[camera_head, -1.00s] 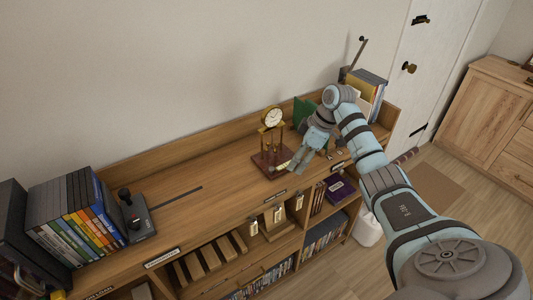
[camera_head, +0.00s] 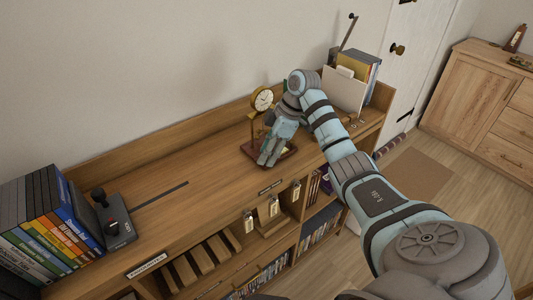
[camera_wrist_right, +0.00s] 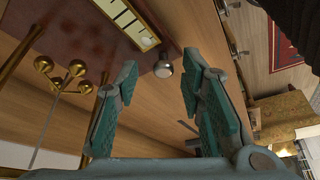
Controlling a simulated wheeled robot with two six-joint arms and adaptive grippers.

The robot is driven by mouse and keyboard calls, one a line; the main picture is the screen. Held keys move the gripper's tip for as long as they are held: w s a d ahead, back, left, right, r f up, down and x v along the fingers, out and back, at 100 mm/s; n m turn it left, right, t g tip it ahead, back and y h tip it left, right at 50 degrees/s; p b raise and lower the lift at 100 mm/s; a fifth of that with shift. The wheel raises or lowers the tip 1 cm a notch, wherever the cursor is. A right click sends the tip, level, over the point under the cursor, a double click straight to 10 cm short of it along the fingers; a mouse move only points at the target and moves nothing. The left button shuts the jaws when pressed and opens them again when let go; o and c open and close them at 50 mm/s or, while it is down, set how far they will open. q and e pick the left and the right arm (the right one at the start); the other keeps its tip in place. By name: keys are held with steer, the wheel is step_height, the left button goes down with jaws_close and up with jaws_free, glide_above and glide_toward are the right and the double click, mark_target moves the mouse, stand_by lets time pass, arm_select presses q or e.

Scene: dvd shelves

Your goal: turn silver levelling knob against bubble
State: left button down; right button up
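A brass clock with a round white dial (camera_head: 262,99) stands upright on a dark red base (camera_head: 249,150) on the shelf top. In the right wrist view, the red base (camera_wrist_right: 85,22) carries a pale level strip with dark marks (camera_wrist_right: 128,17). A small silver knob (camera_wrist_right: 163,69) sits at the base's edge, close to the strip. My right gripper (camera_head: 266,160) is in front of the clock base. In the wrist view its fingers (camera_wrist_right: 160,80) are open, apart, with the knob in the gap beyond them, seemingly untouched. My left gripper is not in view.
Brass posts and balls of the clock (camera_wrist_right: 62,75) lie close to one finger. A white file holder (camera_head: 343,90) with folders stands right of the clock. A black joystick box (camera_head: 115,222) and upright cases (camera_head: 45,225) are at left. The shelf top between is mostly clear.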

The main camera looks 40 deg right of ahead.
steer(key=shift+s+r, duration=0.1)
steer(key=shift+s, duration=0.2)
steer(key=shift+c, duration=0.9)
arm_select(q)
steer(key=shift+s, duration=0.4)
arm_select(e)
jaws_close()
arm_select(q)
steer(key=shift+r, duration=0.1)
